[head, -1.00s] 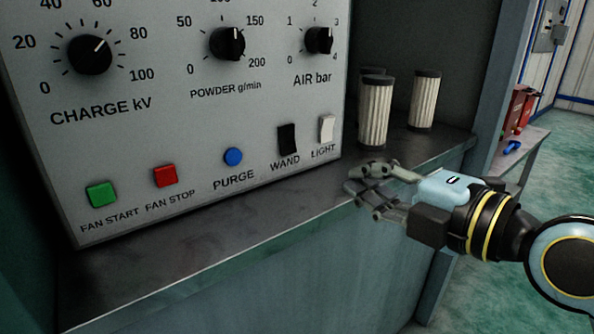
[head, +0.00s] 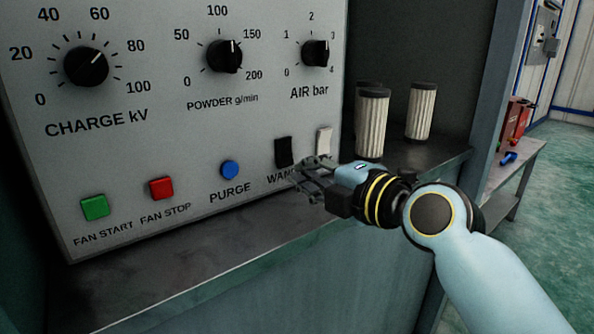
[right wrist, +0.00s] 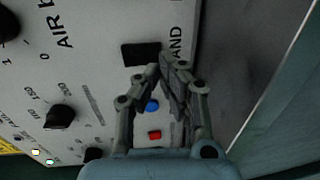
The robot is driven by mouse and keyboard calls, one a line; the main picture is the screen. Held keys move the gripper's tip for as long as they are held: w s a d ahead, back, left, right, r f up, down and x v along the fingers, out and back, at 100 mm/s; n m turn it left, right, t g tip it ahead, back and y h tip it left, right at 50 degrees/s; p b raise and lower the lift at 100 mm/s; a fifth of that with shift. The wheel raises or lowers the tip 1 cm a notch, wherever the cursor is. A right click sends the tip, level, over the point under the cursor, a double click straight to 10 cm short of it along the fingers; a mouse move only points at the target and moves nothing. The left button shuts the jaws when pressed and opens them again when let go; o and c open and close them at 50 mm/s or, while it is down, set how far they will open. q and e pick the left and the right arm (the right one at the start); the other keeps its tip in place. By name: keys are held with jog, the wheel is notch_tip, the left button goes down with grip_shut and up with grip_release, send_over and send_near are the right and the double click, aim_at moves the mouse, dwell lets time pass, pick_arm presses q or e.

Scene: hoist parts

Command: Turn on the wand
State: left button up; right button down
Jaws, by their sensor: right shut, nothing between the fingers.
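The black wand switch (head: 284,151) is a dark rocker on the grey control panel (head: 130,160), above its partly covered WAND label. It also shows in the right wrist view as a dark block (right wrist: 141,54), just beyond the fingertips. My right gripper (head: 297,181) is shut and empty, close in front of the panel, just below the wand switch. In the right wrist view its fingertips (right wrist: 160,66) are together beside the switch. I cannot tell whether they touch the panel. My left gripper is not in view.
The white light switch (head: 323,141) sits right of the wand switch. The blue purge button (head: 230,169), red fan stop button (head: 161,188) and green fan start button (head: 94,207) lie to the left. Cylindrical filters (head: 372,124) stand right of the panel on the metal ledge (head: 215,250).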

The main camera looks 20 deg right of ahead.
jog(key=shift+x, duration=1.4)
jog(key=shift+w+a+f+b, duration=0.1)
jog(key=shift+w+f+b, duration=0.2)
jog(key=shift+b, duration=0.3)
jog(key=shift+r, duration=0.15)
jog(key=v, duration=1.2)
